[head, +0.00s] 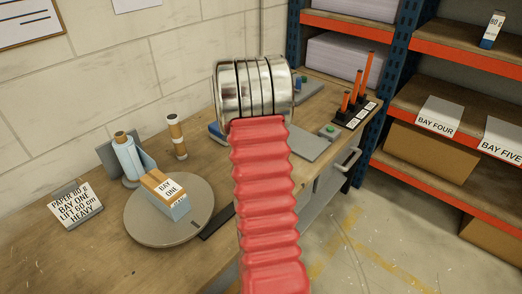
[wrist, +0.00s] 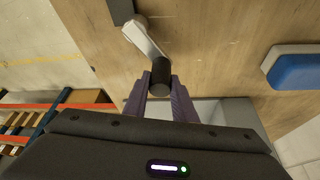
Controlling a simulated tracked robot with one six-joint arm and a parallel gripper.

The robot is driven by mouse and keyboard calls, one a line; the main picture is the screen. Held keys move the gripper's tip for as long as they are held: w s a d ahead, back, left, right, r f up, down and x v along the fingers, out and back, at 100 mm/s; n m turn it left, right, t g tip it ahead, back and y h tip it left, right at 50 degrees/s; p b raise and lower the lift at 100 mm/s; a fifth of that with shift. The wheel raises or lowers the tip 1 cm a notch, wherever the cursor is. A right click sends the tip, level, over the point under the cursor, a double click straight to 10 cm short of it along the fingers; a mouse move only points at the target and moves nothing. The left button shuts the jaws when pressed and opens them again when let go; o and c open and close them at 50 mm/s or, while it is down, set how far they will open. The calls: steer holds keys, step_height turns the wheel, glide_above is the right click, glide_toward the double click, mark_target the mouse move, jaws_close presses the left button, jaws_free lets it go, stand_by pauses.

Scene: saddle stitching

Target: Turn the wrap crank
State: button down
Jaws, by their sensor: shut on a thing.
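In the wrist view a grey metal crank arm (wrist: 144,38) stands out over the wooden bench, with a black knob (wrist: 161,69) at its near end. My gripper (wrist: 161,82) has its two purple fingers on either side of this knob and is shut on it. In the head view my red arm blocks the middle, and I can make out neither the gripper nor the crank. A grey turntable (head: 148,229) carries a parcel labelled BAY ONE (head: 168,192).
A paper label (head: 75,208) lies left. Orange pegs (head: 357,88) stand at the bench's far end. Shelving (head: 400,62) rises at right. A blue pad (wrist: 296,72) shows in the wrist view.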

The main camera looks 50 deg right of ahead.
stand_by(0.4)
steer(key=c, duration=1.5)
jaws_free()
steer(key=shift+s, duration=0.1)
steer(key=shift+o, duration=0.2)
steer(key=v, duration=1.3)
steer(key=shift+r, duration=0.3)
